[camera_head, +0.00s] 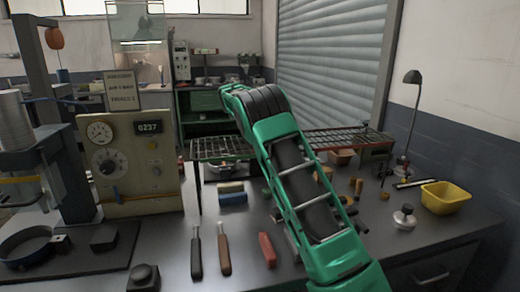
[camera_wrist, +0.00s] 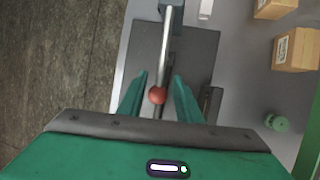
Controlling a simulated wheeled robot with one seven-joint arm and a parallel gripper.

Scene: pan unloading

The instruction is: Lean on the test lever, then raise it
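The test lever (camera_wrist: 164,62) shows in the wrist view as a silver rod with a round red knob (camera_wrist: 157,96) at its near end. It runs up the picture to a grey block at the top edge. My gripper (camera_wrist: 160,76) is open, with one green finger on each side of the knob and lower rod. Small gaps show beside the knob, and I cannot tell its exact depth between the fingers. In the head view my green arm reaches over the bench, and neither my gripper nor the lever can be made out there.
A dark plate (camera_wrist: 199,48) lies below the lever. Cardboard boxes (camera_wrist: 295,49) and a green round part (camera_wrist: 277,123) are to the right. In the head view a gauge panel (camera_head: 131,160), wire rack (camera_head: 335,138), yellow bin (camera_head: 446,196) and several hand tools crowd the bench.

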